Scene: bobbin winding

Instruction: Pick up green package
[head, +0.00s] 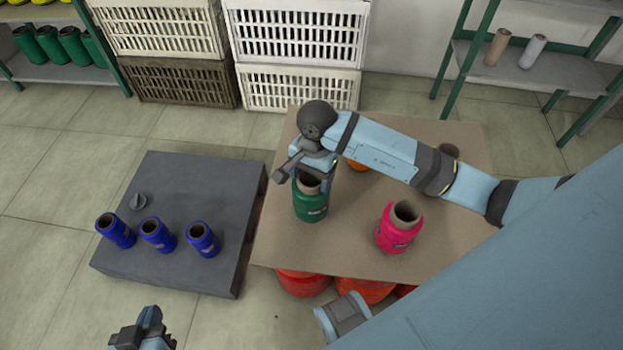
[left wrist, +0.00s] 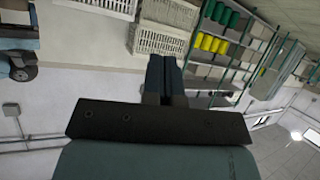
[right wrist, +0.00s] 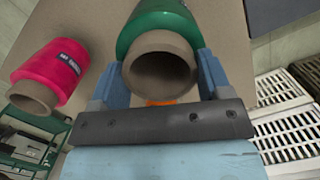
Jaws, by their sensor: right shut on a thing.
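The green package (head: 311,203) is a green spool with a hollow brown cardboard core, upright at the left part of the brown board. My right gripper (head: 312,180) reaches over it from above and is shut on it. In the right wrist view the green package (right wrist: 160,35) sits between the two blue fingers of my right gripper (right wrist: 158,75), with its open core facing the camera. My left gripper (head: 143,335) is low at the left of the head view, away from the spools. In the left wrist view its fingers (left wrist: 164,75) lie close together with nothing between them.
A pink spool (head: 398,228) stands right of the green one on the brown board (head: 455,255). An orange spool (head: 357,165) is partly hidden behind my arm. Several red spools (head: 303,283) sit below the board. Three blue spools (head: 158,234) stand on a grey platform (head: 190,180).

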